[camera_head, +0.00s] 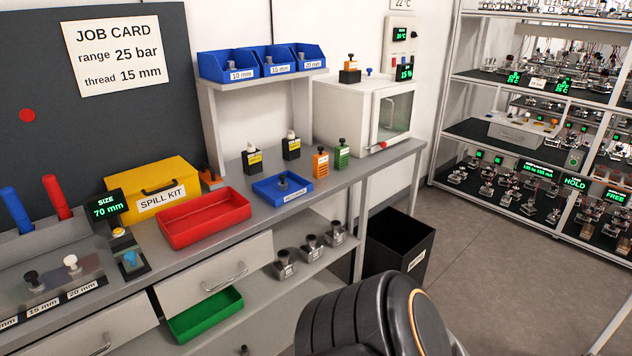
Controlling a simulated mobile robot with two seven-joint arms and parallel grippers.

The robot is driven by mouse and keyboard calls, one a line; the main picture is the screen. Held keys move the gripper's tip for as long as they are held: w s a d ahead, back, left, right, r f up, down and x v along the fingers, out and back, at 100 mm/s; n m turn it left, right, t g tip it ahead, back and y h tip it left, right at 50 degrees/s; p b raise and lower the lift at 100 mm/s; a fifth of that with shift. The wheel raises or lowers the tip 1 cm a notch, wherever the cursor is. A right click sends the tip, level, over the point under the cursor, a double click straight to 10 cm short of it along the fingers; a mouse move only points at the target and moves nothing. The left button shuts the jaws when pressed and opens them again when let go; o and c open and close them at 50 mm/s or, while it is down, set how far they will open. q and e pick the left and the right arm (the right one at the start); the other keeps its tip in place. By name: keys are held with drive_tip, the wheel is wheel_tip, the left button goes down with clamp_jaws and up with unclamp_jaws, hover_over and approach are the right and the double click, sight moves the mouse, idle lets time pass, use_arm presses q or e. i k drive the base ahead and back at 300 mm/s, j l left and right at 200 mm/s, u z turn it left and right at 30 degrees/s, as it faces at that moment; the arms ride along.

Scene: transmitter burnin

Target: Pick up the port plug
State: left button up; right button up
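No single item is clearly marked as the port plug. A steel block (50,290) at the lower left holds a black-knobbed piece (32,280) and a white-knobbed piece (71,264), above labels that include 15 mm and 20 mm. A small grey piece with a dark top (282,184) stands in a blue tray (298,192) on the bench; its label is too small to read. The job card (112,55) reads range 25 bar, thread 15 mm. Neither gripper shows; only a dark arm link of mine is at the bottom middle.
The bench also carries a red tray (204,231), a yellow spill kit (150,183), a size display (107,207) reading 70 mm, and a white oven (368,108). A drawer (215,277) is partly out. A black bin (398,249) stands at the bench end. Open floor lies right.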

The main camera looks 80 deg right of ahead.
sight(282, 186)
drive_tip(key=z, duration=2.3)
drive_tip(key=i+l+u, duration=0.1)
drive_tip(key=u, duration=0.25)
drive_tip(key=i+l+u, duration=0.1)
drive_tip(key=u, duration=0.3)
drive_tip(key=i+l+u, duration=0.1)
drive_tip(key=u, duration=0.25)
drive_tip(key=i+l+u, duration=0.2)
drive_tip(key=l, duration=0.3)
drive_tip(key=l+u, duration=0.25)
drive_tip(key=l, duration=0.65)
drive_tip(key=i+l+u, duration=0.1)
drive_tip(key=l, duration=0.4)
